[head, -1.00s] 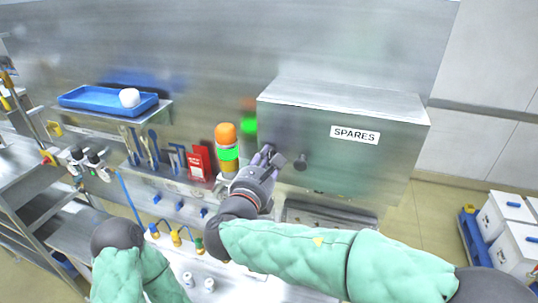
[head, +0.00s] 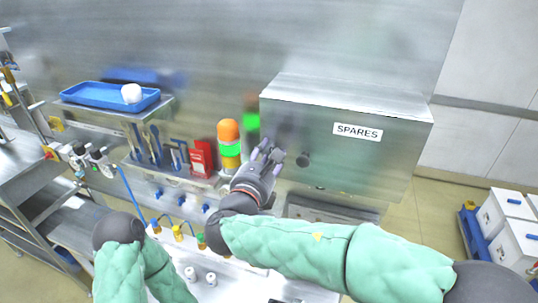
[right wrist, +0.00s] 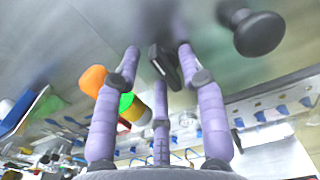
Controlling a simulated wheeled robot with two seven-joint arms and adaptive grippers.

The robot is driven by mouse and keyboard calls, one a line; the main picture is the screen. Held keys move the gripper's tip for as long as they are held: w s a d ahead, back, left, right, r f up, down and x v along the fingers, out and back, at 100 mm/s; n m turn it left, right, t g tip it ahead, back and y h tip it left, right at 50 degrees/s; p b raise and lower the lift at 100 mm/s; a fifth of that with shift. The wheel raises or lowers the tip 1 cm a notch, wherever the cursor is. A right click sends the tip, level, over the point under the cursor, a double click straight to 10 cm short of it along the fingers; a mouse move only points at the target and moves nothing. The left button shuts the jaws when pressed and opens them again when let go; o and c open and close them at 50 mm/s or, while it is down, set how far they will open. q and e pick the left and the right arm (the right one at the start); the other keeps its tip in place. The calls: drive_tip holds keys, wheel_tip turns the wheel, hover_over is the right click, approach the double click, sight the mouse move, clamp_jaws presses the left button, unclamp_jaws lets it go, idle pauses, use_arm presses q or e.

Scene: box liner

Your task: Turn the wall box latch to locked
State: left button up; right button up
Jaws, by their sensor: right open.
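The wall box (head: 350,150) is a grey metal box labelled SPARES, with a round dark knob (head: 303,160) on its front; the knob also shows at the upper right of the right wrist view (right wrist: 252,32). My right gripper (head: 268,150) is at the left part of the box front, left of the knob. In the right wrist view its purple fingers are spread open, and a small dark latch handle (right wrist: 163,66) lies between their tips. I cannot tell whether they touch it. In the head view the fingers hide the latch. My left gripper is out of view.
An orange and green banded cylinder (head: 229,142) stands just left of the gripper, beside a red packet (head: 201,158) and hand tools. A blue tray (head: 90,94) with a white ball (head: 131,93) is on a shelf at left. White boxes (head: 505,212) stand at lower right.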

drive_tip(key=v, duration=1.2)
idle(0.3)
